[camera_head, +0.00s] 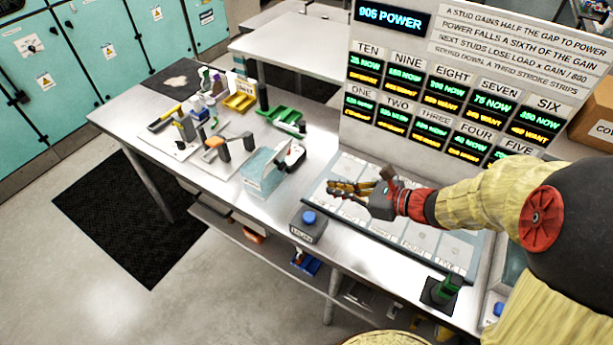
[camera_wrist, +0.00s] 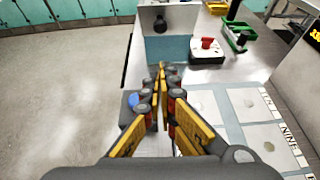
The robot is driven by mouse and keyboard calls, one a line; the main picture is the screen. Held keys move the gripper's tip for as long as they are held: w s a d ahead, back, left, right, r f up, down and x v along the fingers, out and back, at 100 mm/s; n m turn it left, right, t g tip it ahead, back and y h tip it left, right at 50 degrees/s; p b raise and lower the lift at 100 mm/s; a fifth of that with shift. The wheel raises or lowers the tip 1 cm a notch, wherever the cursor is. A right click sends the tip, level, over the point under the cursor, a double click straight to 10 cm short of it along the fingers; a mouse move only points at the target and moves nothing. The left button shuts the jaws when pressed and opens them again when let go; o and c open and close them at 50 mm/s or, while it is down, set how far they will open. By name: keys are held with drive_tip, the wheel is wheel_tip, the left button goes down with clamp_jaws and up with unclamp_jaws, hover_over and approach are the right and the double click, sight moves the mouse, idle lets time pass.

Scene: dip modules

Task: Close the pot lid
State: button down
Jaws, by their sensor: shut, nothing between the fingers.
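My gripper (camera_head: 338,188) is shut and empty above the left part of the panel of pale square tiles. In the wrist view its yellow fingers (camera_wrist: 160,75) meet at the tips, pointing towards a pale blue box.
A blue push button (camera_head: 309,217) on a dark base stands just below my gripper, near the bench's front edge. Green trays (camera_head: 284,118) and several small tools lie farther left. A tall display board (camera_head: 450,85) rises behind the tile panel (camera_head: 350,165). A green-topped piece (camera_head: 444,290) stands at right.

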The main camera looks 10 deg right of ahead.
drive_tip(key=a+r+b+x, duration=0.1)
drive_tip(key=r+b+x, duration=0.1)
drive_tip(key=x, duration=1.1)
drive_tip(key=shift+w+r+b, duration=0.2)
drive_tip(key=shift+r+b, duration=0.1)
drive_tip(key=shift+b, duration=0.2)
drive_tip(key=shift+r, duration=0.15)
drive_tip(key=shift+r+p, duration=0.15)
drive_tip(key=shift+p, duration=0.8)
